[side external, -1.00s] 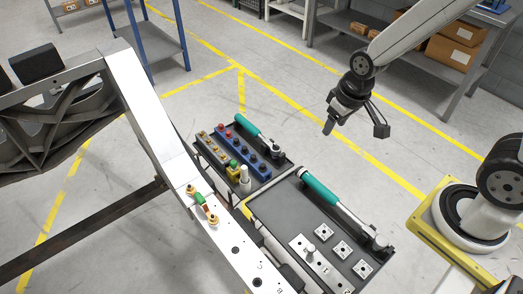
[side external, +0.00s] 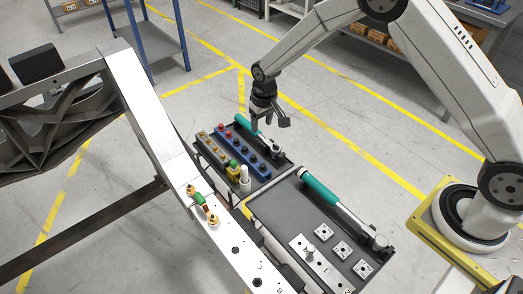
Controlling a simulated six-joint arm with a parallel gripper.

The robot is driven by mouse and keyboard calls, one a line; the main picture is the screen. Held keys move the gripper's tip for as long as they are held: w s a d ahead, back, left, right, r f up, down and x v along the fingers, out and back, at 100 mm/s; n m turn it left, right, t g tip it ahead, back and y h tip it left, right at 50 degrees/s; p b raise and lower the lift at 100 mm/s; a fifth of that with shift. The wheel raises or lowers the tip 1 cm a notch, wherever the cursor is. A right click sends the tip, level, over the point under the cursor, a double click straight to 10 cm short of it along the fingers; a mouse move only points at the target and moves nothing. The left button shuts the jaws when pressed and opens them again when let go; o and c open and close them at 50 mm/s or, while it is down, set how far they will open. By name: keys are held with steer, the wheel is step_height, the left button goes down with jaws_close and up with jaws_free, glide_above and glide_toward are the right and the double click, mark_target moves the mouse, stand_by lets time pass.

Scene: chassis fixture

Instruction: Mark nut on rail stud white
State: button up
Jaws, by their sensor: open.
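The rail (side external: 150,110) is a long pale beam slanting down across the left. Two brass-coloured nuts or fittings sit on its studs, an upper one (side external: 190,189) and a lower one (side external: 213,219), with a green and orange piece (side external: 201,204) between them. A white upright cylinder (side external: 244,174), possibly the white marker, stands at the near edge of the rear tray beside a yellow item with a green top (side external: 233,170). My gripper (side external: 268,121) is open and points down above the far part of this tray, beyond the white cylinder. Its fingertips are too small to make out clearly.
The rear tray also holds a blue socket holder (side external: 253,155), a strip of brass parts (side external: 213,152) and a teal-handled tool (side external: 245,124). The front tray (side external: 268,209) carries another teal-handled wrench (side external: 320,191) and several square plates. A blue shelf stands behind.

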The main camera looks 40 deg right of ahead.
steer(key=g, duration=0.1)
glide_above(244, 167)
step_height(244, 167, down, 13)
steer(key=shift+f, duration=0.25)
steer(key=shift+f, duration=0.1)
steer(key=shift+f, duration=4.8)
jaws_close()
steer(key=shift+r, duration=0.1)
